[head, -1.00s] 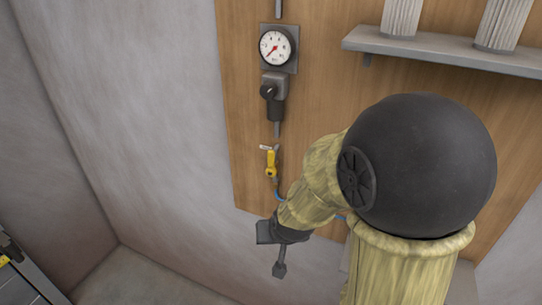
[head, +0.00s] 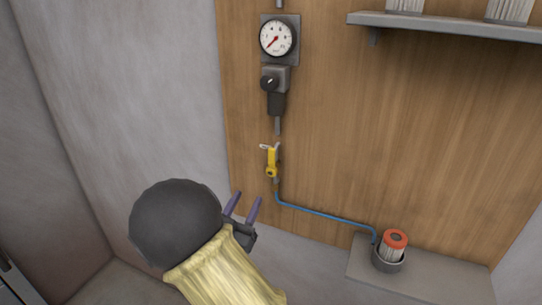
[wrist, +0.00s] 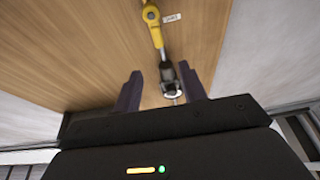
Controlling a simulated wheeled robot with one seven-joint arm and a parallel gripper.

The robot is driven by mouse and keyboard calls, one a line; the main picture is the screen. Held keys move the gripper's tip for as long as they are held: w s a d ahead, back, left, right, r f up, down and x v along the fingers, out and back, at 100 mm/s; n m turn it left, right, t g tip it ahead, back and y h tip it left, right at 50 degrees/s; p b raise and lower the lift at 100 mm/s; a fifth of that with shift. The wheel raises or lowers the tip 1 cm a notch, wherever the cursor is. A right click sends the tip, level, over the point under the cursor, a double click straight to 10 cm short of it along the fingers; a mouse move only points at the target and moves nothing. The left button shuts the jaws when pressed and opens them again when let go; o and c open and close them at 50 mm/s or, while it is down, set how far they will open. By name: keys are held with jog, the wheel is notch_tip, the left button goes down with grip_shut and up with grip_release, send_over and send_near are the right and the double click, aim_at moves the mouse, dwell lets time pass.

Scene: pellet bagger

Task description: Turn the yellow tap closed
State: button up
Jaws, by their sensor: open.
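The yellow tap (head: 272,160) sits on the vertical pipe on the wooden board, with its lever lying along the pipe. A small white tag (head: 264,147) is at its upper end. In the wrist view the tap (wrist: 154,25) shows at the top, beyond the fingertips. My gripper (head: 247,198) is open and empty, below and left of the tap in the head view. Its two dark fingers (wrist: 160,78) are spread apart in the wrist view. Nothing touches the tap.
A gauge (head: 276,38) and grey regulator (head: 271,82) are above the tap. A blue hose (head: 325,214) runs from below it to a red-topped filter (head: 394,243) on a ledge. A grey shelf (head: 450,28) is at upper right. The board right of the tap is bare.

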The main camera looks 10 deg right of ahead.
aim_at(270, 152)
jog(key=shift+s+a+r+h, duration=0.1)
jog(key=shift+s+r+h, duration=0.1)
jog(key=shift+s+h, duration=0.1)
jog(key=p+x, duration=0.6)
jog(key=x, duration=1)
jog(key=shift+w+r+p, duration=0.2)
jog(key=shift+r+p, duration=0.1)
jog(key=shift+p, duration=0.1)
jog(key=shift+w+d, duration=0.35)
jog(key=shift+w, duration=0.05)
grip_shut()
